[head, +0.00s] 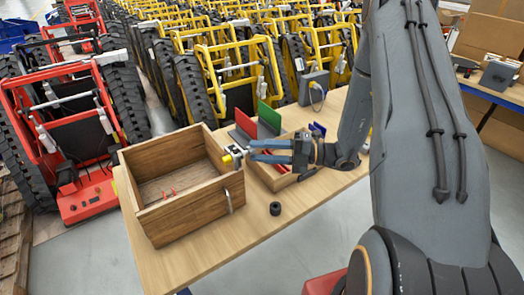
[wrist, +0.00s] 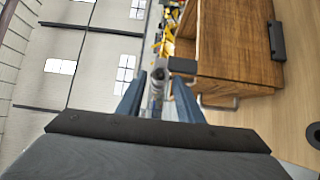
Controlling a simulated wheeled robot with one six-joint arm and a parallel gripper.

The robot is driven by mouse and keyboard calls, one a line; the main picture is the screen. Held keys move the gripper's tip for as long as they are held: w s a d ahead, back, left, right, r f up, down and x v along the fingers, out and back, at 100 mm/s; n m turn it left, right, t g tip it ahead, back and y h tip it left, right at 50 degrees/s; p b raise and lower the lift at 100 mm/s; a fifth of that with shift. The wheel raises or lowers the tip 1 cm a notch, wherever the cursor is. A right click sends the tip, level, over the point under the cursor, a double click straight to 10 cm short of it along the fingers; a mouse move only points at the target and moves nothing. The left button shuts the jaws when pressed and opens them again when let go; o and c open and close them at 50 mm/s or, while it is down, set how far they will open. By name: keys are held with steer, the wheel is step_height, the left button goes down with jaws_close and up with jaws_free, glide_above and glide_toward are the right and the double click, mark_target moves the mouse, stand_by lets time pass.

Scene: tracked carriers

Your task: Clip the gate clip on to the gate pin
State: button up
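My gripper (head: 252,150) is over the bench, beside the right wall of the open wooden box, with its blue-grey fingers pointing left. A small grey-and-white piece with a yellow end (head: 228,158) is at the fingertips; it may be the gate clip. In the wrist view a grey piece (wrist: 157,84) sits between the two fingers of my gripper (wrist: 156,95), with a dark block (wrist: 182,65) beside it. The fingers appear shut on this piece. I cannot pick out the gate pin for sure; yellow carriers (head: 237,62) and a red carrier (head: 82,130) stand behind the bench.
The bench front is mostly clear.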

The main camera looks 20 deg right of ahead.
steer(key=shift+o, duration=0.4)
steer(key=shift+d, duration=0.1)
steer(key=b+v, duration=0.3)
steer(key=v, duration=0.5)
steer(key=s+a+f+m+g+h+b, duration=0.1)
steer(key=s+m+h, duration=0.4)
steer(key=m, duration=1.1)
steer(key=s+a+f+m+g+h+b, duration=0.2)
steer(key=s+m+h, duration=0.4)
steer(key=m+h, duration=0.6)
steer(key=a+m+g+b, duration=0.1)
steer(key=a+m+b, duration=0.1)
steer(key=m, duration=0.2)
steer(key=shift+s+a+f+g+b, duration=0.2)
steer(key=shift+s+a+g+b, duration=0.1)
steer(key=shift+g+b, duration=0.1)
